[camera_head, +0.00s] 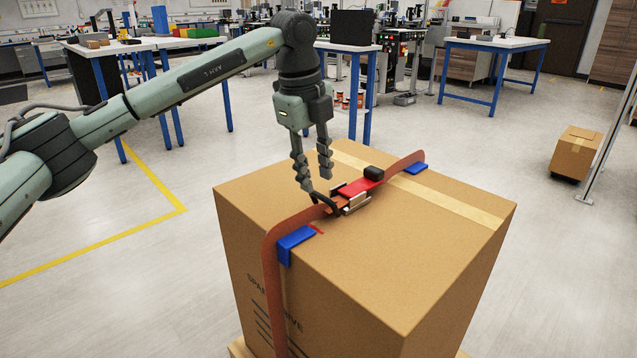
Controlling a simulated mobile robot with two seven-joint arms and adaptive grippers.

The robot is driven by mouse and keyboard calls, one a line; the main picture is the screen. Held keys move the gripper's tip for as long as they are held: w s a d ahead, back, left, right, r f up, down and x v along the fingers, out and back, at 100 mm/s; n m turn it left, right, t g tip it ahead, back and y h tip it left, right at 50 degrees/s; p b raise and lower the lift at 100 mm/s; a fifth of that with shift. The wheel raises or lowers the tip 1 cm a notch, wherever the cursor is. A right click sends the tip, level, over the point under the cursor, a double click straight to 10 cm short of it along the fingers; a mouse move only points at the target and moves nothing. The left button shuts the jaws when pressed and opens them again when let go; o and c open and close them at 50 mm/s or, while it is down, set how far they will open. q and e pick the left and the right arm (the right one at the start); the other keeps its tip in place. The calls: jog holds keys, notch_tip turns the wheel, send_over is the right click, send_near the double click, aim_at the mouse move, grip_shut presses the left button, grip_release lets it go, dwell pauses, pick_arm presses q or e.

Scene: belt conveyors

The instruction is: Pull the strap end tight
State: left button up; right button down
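A large cardboard box (400,240) stands in front of me. An orange-red strap (273,275) runs up its near left side and across its top to the far edge. A metal buckle (350,200) with dark parts sits on the strap on the box top. A red strip with a black block (373,173) lies at the buckle's far side; I cannot tell for sure whether this is the strap end. My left gripper (316,184) points down just above the near side of the buckle. Its fingers are apart with nothing visible between them. My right gripper is out of view.
Blue corner pieces (296,240) and (416,168) lie under the strap at the box's edges. Tan tape (450,198) crosses the top. A smaller carton (575,153) stands at the right. Blue-legged tables (490,45) stand behind. The floor on the left is clear.

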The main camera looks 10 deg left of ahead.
aim_at(319, 194)
pick_arm(q)
jog(key=shift+w+d+f, duration=0.1)
jog(key=shift+w+f, duration=0.05)
jog(key=shift+f, duration=0.7)
jog(key=shift+w+d+f, duration=0.1)
jog(key=shift+w+f, duration=0.05)
jog(key=shift+f, duration=0.7)
jog(key=shift+c, duration=0.4)
grip_shut()
